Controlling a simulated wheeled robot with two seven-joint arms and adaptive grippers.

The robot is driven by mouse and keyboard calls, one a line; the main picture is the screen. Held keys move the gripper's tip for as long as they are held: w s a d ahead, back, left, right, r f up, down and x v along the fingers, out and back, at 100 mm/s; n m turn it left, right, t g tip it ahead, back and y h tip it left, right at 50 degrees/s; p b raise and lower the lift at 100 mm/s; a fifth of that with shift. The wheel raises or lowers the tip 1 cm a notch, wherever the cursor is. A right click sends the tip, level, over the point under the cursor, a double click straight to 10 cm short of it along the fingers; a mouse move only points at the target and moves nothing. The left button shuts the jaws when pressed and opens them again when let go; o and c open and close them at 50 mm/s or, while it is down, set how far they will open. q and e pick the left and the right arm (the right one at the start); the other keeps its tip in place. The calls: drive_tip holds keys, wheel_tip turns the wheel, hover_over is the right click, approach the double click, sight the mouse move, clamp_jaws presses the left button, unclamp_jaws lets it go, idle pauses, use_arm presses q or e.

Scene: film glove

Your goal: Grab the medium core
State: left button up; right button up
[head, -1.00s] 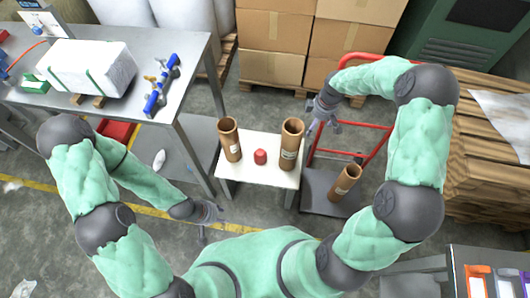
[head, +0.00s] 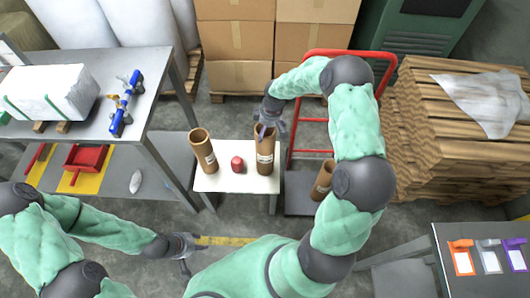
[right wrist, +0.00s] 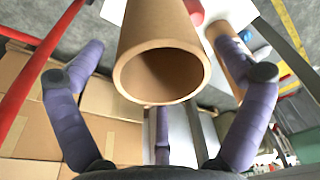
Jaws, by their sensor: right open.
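Three brown cardboard cores are in the head view. One core (head: 203,152) stands at the left of a small white table (head: 236,184), and another core (head: 265,158) stands at its right. A third core (head: 323,178) stands tilted on the red cart, partly behind my right arm. Which is the medium one is hard to tell. My right gripper (head: 268,128) is open at the top of the right table core. In the right wrist view this core (right wrist: 163,60) has its open end between the spread fingers, without clear contact. My left gripper (head: 186,256) looks open and empty, low in front of the table.
A red cylinder (head: 237,164) stands between the two table cores. A red hand cart (head: 312,104) is right of the table. A grey workbench (head: 120,135) is at left, cardboard boxes (head: 236,45) behind, and stacked brown sheets (head: 440,130) at right.

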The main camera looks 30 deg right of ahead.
sight(265, 151)
drive_tip(key=f, duration=0.1)
drive_tip(key=f+b, duration=0.1)
drive_tip(key=f, duration=0.2)
drive_tip(key=shift+w+a+f, duration=0.15)
drive_tip(key=shift+w+a, duration=0.15)
drive_tip(key=shift+w, duration=0.05)
